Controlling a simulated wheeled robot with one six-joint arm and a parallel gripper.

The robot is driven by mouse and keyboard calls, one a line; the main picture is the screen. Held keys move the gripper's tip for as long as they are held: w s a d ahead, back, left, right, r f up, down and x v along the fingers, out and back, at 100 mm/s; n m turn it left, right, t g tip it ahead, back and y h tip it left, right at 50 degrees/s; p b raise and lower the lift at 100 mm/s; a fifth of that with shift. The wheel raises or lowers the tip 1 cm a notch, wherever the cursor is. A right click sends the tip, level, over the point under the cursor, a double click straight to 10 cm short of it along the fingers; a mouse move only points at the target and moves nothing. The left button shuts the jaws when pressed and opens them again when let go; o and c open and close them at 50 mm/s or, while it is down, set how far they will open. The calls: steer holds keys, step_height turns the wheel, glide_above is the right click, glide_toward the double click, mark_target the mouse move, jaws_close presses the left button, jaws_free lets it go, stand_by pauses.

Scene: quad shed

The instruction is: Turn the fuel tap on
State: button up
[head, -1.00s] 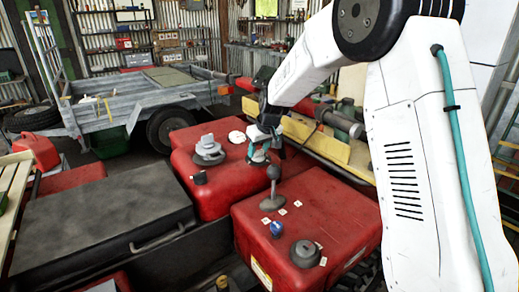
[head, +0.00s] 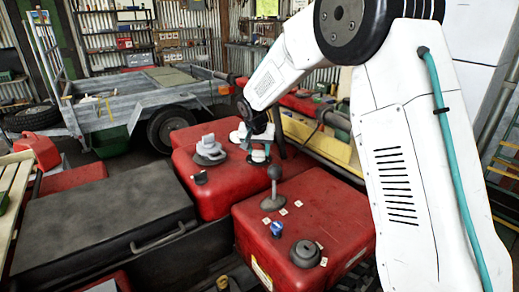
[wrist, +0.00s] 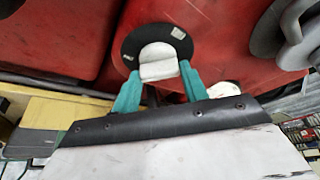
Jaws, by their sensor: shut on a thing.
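The fuel tap, a pale grey knob (wrist: 158,62) on a black round plate (wrist: 130,45) with two white labels, sits on the rear red tank. In the wrist view the teal fingertips of my gripper (wrist: 159,78) are on either side of the knob, shut on it. In the head view my gripper (head: 258,143) reaches down to the black plate (head: 259,158) at the tank's right side. The knob is mostly hidden there by the fingers. I cannot tell which label the knob points to.
A ball-topped lever (head: 273,187), a blue knob (head: 277,229) and a black cap (head: 305,253) are on the front red tank (head: 335,225). A trailer (head: 130,95) stands behind.

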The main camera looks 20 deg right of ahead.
steer(key=shift+a+m+g+h, duration=0.15)
steer(key=shift+m+g+h, duration=0.25)
steer(key=shift+m, duration=1.1)
steer(key=o, duration=1)
steer(key=shift+r, duration=0.25)
steer(key=v, duration=0.7)
steer(key=shift+a+r, duration=0.1)
steer(key=shift+a, duration=0.05)
